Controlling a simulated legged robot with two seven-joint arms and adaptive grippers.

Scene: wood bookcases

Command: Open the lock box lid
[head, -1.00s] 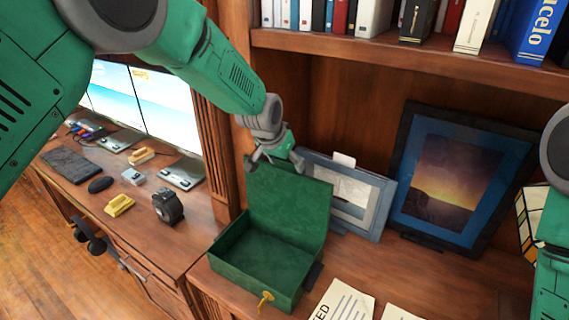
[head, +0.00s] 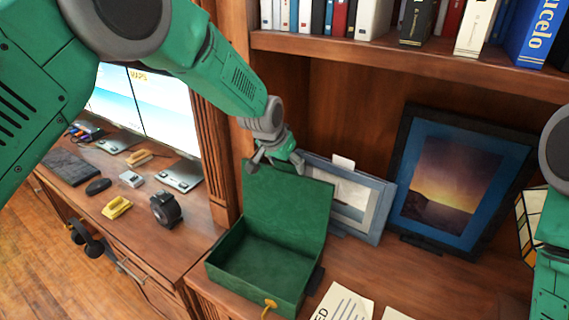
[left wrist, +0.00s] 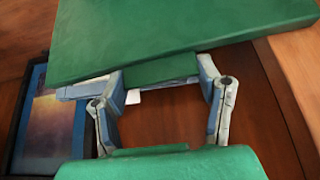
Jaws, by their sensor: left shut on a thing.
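The green lock box (head: 262,258) stands on the wood surface, with its inside showing empty. Its lid (head: 287,212) stands up at the back, open. A gold key (head: 268,306) is at the box's front. My left gripper (head: 275,165) is at the lid's top edge, shut on the lid. In the left wrist view its fingers (left wrist: 162,84) reach to the large green lid panel (left wrist: 180,35); the exact contact is hard to see. My right arm shows at the right edge, but its gripper is out of view.
A grey picture frame (head: 352,200) leans right behind the lid, with a larger dark frame (head: 455,180) beside it. Papers (head: 343,303) lie right of the box. A bookshelf (head: 400,50) hangs above. The desk at left holds monitors (head: 165,105) and a black tape dispenser (head: 166,210).

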